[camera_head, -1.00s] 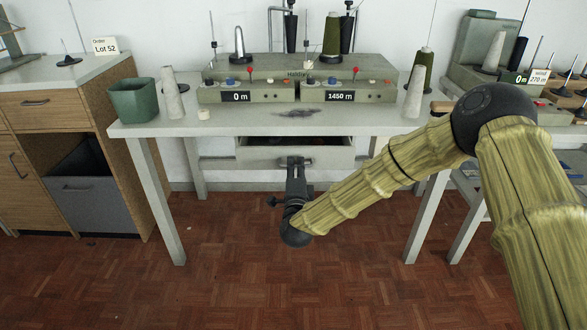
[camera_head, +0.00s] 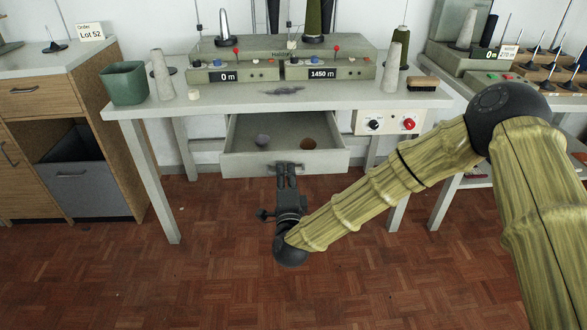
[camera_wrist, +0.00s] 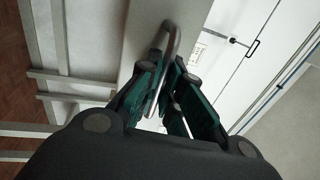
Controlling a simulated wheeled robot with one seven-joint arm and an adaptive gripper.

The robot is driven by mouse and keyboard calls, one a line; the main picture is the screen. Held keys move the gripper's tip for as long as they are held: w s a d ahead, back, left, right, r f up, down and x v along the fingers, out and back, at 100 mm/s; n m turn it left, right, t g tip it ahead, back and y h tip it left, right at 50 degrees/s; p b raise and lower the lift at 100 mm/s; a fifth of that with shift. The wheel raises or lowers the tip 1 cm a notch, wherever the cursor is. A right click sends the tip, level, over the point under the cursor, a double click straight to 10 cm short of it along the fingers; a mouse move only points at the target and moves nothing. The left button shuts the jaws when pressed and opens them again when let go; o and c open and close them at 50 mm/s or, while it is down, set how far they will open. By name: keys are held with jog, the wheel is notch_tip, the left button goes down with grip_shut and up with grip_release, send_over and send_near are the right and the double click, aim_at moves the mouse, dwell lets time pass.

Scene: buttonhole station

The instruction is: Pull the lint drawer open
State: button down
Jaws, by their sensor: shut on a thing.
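The lint drawer (camera_head: 238,165) under the worktable stands open, pulled out toward me. My gripper (camera_head: 287,172) is at the middle of the drawer front. In the wrist view my gripper (camera_wrist: 160,92) is shut on the drawer's curved metal handle (camera_wrist: 173,42), whose bar passes between the green-lined fingers. The fingers and the gripper body hide most of the handle in the head view.
The worktable (camera_head: 190,112) carries a winder unit with displays, a green bin (camera_head: 124,83), grey cones and a brush (camera_head: 423,84). A control box (camera_head: 388,122) hangs under it, right of the drawer. A wooden cabinet (camera_head: 50,105) stands at left. The floor before the drawer is clear.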

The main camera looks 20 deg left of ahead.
jog(key=c, duration=1.6)
grip_release()
jog(key=shift+o, duration=0.2)
jog(key=v, duration=1.2)
